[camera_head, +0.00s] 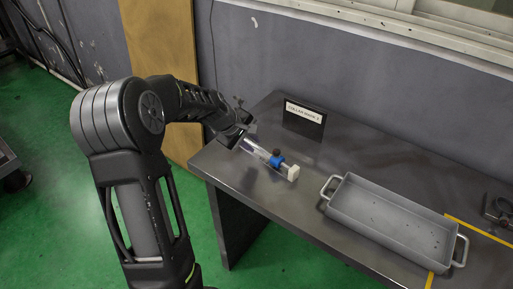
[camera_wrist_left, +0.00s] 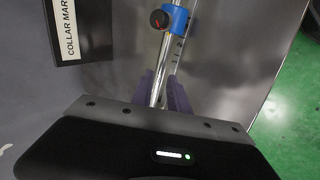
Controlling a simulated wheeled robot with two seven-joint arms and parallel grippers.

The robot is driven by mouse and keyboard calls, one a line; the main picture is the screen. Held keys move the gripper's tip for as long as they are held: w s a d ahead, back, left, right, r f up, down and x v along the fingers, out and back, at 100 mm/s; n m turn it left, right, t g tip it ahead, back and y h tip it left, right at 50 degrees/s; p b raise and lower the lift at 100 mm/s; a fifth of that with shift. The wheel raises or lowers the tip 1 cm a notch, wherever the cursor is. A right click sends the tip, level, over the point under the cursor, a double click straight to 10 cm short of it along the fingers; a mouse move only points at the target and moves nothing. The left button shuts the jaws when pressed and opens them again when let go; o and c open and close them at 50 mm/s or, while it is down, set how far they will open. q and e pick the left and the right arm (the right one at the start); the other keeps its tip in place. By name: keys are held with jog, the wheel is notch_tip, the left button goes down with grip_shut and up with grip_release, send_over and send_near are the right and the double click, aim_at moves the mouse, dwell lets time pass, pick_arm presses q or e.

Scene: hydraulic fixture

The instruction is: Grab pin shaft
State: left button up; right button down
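The pin shaft (camera_head: 257,151), a slim shiny rod, lies along a fixture on the table in the head view. A blue collar (camera_head: 276,161) with a dark knob and a white end block (camera_head: 293,173) sit at its near right end. My left gripper (camera_head: 245,140) is at its far left end. In the left wrist view the pin shaft (camera_wrist_left: 162,67) runs between the two purple fingers of my left gripper (camera_wrist_left: 160,82). The fingers look apart, with a gap on the right side of the rod. The rod's end is hidden behind the gripper body. My right gripper is not in view.
A black sign (camera_head: 303,120) with a white label stands behind the fixture. A grey tray (camera_head: 387,222) with two handles is to the right, by yellow tape lines. The dark table (camera_head: 232,178) has free room between fixture and tray. A wall is behind.

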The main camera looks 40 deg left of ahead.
aim_at(257, 146)
pick_arm(q)
jog(key=x, duration=0.4)
jog(key=shift+a, duration=0.1)
dwell(0.4)
grip_shut()
jog(key=shift+r, duration=0.1)
dwell(1.1)
